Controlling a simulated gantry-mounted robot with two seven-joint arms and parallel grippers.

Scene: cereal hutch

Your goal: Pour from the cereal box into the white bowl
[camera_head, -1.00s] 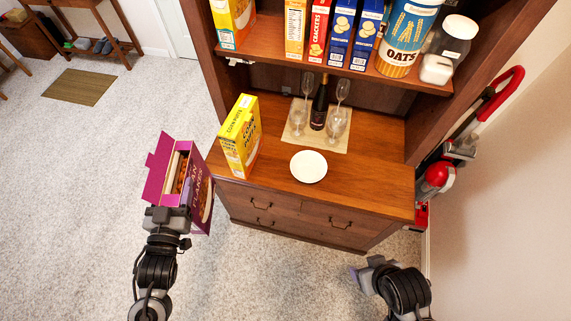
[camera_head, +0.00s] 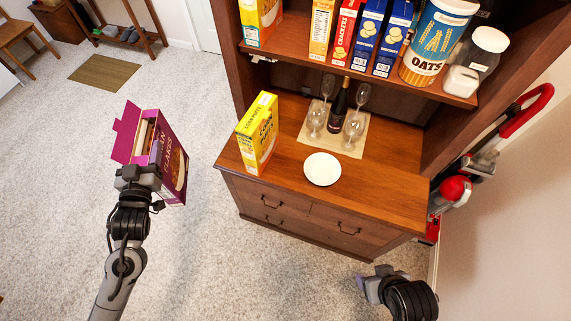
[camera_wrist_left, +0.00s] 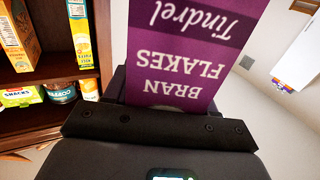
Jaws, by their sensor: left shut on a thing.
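A purple bran flakes cereal box (camera_head: 172,165) with its top flaps open is held in the air left of the hutch counter, roughly upright and slightly tilted. My left gripper (camera_head: 139,178) is shut on it; the box also fills the upper middle of the left wrist view (camera_wrist_left: 185,55). The white bowl (camera_head: 322,169) sits on the front of the wooden counter, right of and apart from the held box. Its inside looks plain white. My right gripper (camera_head: 368,287) is low at the bottom right, away from the counter; its fingers are too unclear to judge.
A yellow corn puffs box (camera_head: 258,134) stands on the counter between the held box and the bowl. Behind the bowl, glasses and a dark bottle (camera_head: 338,108) stand on a mat (camera_head: 313,134). A shelf (camera_head: 340,75) with boxes overhangs the back. A red vacuum (camera_head: 455,189) stands right.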

